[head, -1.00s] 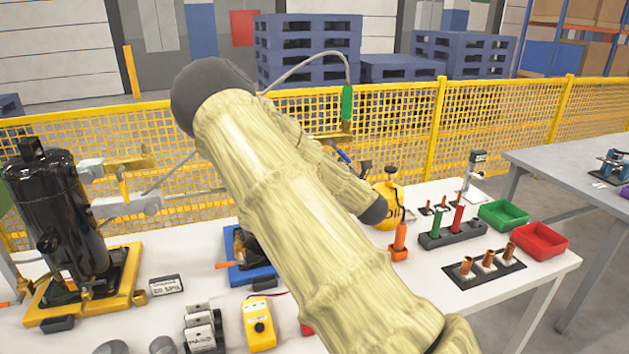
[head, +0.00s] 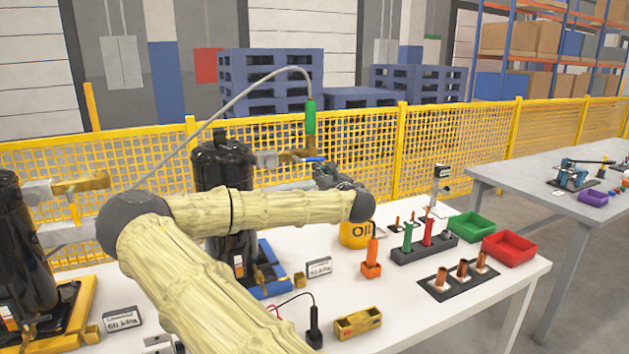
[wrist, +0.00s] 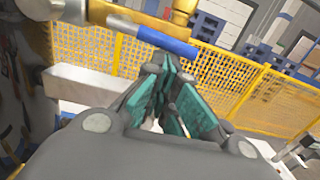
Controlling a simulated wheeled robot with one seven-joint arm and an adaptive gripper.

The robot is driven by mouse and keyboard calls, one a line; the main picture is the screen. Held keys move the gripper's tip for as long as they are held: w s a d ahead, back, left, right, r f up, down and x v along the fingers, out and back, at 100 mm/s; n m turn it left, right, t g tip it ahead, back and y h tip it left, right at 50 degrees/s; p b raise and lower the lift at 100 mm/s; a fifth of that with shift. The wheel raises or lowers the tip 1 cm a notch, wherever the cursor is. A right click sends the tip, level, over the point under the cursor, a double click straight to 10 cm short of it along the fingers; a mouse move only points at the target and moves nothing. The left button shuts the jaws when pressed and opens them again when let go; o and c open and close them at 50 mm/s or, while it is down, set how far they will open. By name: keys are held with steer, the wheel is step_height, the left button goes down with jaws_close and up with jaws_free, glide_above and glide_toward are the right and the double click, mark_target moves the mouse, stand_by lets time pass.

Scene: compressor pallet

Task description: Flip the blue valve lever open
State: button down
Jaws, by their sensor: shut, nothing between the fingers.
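The blue valve lever (head: 316,159) shows in the head view as a short, roughly level bar beside the brass valve (head: 297,156), below the green hose fitting (head: 310,117). In the wrist view the blue lever (wrist: 165,38) runs slantwise across the upper middle, under the brass valve body (wrist: 181,14). My gripper (head: 322,170) is just below the lever in the head view. Its teal fingertips (wrist: 176,75) are shut and empty, pointing toward the lever. I cannot tell whether they touch it. My arm hides part of the black compressor (head: 222,168).
A second black compressor (head: 15,255) stands on a yellow base at the left. Yellow mesh fencing (head: 440,150) stands behind.

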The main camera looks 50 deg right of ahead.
steer(key=shift+r+n, duration=0.15)
steer(key=shift+n, duration=0.15)
stand_by(0.4)
steer(key=s+a+f+b, duration=0.3)
steer(key=s+a+f, duration=0.1)
steer(key=s, duration=0.5)
steer(key=shift+s+a+f, duration=0.25)
steer(key=shift+a, duration=0.2)
stand_by(0.4)
